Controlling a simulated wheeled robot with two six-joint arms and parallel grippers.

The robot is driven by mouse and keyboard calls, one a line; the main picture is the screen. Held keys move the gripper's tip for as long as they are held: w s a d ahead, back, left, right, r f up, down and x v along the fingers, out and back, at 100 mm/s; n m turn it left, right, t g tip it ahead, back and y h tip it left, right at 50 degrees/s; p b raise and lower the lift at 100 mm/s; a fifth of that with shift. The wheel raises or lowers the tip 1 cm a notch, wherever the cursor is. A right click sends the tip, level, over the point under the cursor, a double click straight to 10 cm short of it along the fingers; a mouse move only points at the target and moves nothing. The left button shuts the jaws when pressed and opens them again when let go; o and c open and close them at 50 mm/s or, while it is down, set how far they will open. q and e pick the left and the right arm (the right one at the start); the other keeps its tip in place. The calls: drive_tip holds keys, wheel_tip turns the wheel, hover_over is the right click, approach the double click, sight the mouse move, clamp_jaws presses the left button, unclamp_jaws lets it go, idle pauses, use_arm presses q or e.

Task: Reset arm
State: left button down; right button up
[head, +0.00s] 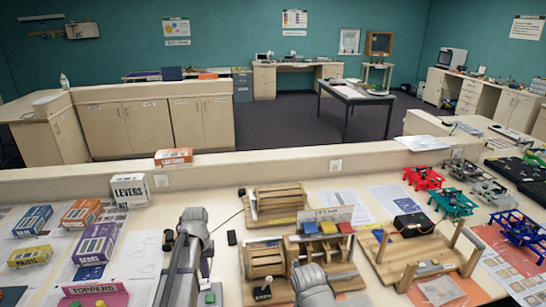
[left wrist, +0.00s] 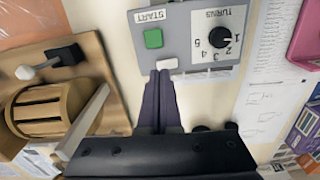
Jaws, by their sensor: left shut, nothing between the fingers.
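My left gripper (left wrist: 163,76) is shut and empty, its dark fingers together. In the left wrist view, its tips are at the edge of a grey control box (left wrist: 184,50), close to a small white tab (left wrist: 167,63); I cannot tell whether they touch. The box has a green START button (left wrist: 153,38) and a TURNS dial (left wrist: 220,37). In the head view, the left gripper (head: 207,279) points down, with the green button (head: 210,298) just below it. A grey link of my right arm shows at the bottom middle; its gripper is not in view.
A wooden drum device (head: 265,261) with a black lever (head: 263,293) stands right of the left gripper. Boxes, including a white LEVERS box (head: 130,190), stand at left. Coloured drone-like frames (head: 423,178) are at right. A low ledge (head: 240,161) runs behind.

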use_arm(q)
drive_tip(key=s+d+f+m+b, duration=0.2)
drive_tip(key=s+d+m, duration=0.1)
drive_tip(key=s+d, duration=0.6)
drive_tip(key=s+d+f+m+y+b, duration=0.1)
drive_tip(key=s+d+f+m+b, duration=0.1)
drive_tip(key=s+d, duration=0.7)
drive_tip(key=d+f+m, duration=0.1)
drive_tip(key=d, duration=0.2)
drive_tip(key=shift+s+d+b, duration=0.15)
drive_tip(key=shift+d+b, duration=0.05)
drive_tip(key=shift+b, duration=0.15)
idle(0.3)
